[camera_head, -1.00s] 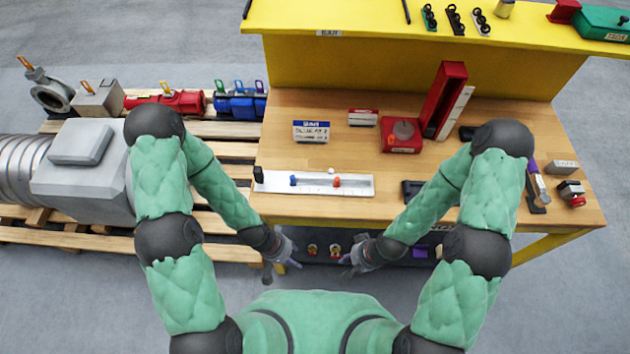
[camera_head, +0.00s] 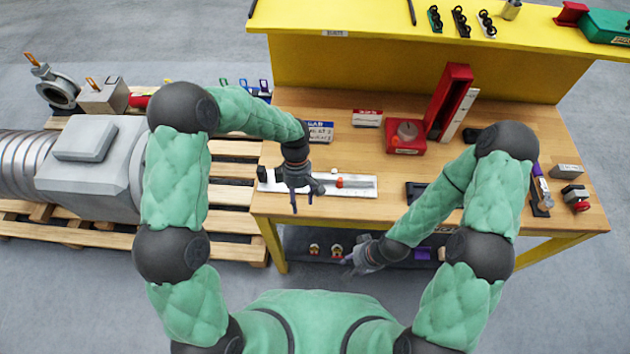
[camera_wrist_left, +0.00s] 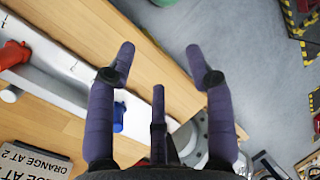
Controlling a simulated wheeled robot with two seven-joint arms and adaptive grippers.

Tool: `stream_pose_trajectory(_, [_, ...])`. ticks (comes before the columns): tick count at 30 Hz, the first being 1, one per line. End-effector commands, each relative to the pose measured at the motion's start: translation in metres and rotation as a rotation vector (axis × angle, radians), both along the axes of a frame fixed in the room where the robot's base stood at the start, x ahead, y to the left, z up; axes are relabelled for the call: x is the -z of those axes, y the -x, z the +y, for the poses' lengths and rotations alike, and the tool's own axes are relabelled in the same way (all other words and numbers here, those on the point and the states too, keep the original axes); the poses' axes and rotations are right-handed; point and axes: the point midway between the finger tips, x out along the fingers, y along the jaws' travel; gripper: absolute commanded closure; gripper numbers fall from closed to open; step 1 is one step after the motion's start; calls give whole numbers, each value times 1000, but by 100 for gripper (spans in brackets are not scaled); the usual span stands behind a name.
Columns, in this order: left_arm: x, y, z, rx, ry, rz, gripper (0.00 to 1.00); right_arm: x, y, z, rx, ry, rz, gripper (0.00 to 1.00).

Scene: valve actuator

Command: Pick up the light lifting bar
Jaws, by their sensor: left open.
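A pale numbered bar or rail (camera_head: 360,190) lies along the table's front left, with an orange piece (camera_head: 339,183) on it. It also shows in the left wrist view (camera_wrist_left: 62,72), with a blue piece (camera_wrist_left: 119,116) and a red-orange piece (camera_wrist_left: 14,54). I cannot tell whether a separate lifting bar rests on it. My left gripper (camera_head: 306,197) is over its left half and hides the blue piece in the head view. Its fingers are spread and empty in the left wrist view (camera_wrist_left: 160,72). My right gripper (camera_head: 348,264) hangs below the table's front edge, fingers unclear.
A lettered card (camera_head: 321,131) stands behind the bar; a red-and-white block (camera_head: 367,118) is beside it. A red base (camera_head: 406,140) and tall red stand (camera_head: 449,100) are further right. The yellow shelf (camera_head: 430,68) closes off the back. Bare wood (camera_head: 385,170) lies between.

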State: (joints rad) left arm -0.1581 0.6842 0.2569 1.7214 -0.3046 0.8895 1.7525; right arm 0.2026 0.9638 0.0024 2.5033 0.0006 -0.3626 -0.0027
Motion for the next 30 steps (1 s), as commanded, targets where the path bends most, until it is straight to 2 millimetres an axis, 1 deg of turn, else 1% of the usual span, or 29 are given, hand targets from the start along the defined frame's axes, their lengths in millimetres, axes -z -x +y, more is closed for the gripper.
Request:
stream_pose_trajectory(1, [-13,-20,-5,-39,-28,-49,47,0,0,0,0,0,0,60])
stream_pose_trajectory(3, [-29,-45,-11,-101,-58,-117,47,0,0,0,0,0,0,60])
stream_pose_trajectory(6, [-51,-76,-20,-177,-80,-207,47,0,0,0,0,0,0,60])
stream_pose_trajectory(9, [-67,-97,-28,-232,-85,-274,47,0,0,0,0,0,0,60])
stream_pose_trajectory(12, [-75,-109,-32,-263,-86,-312,47,0,0,0,0,0,0,60])
stream_pose_trajectory(14, [-74,-112,-33,-272,-87,-321,47,0,0,0,0,0,0,60])
stream_pose_trajectory(16, [-67,-112,-33,-276,-87,-322,47,0,0,0,0,0,0,60])
stream_pose_trajectory(21, [-38,-112,-33,-275,-87,-322,47,0,0,0,0,0,0,60])
stream_pose_trajectory(24, [-24,-113,-33,-275,-86,-323,47,0,0,0,0,0,0,60])
stream_pose_trajectory(30, [-11,-113,-34,-276,-85,-325,47,0,0,0,0,0,0,60])
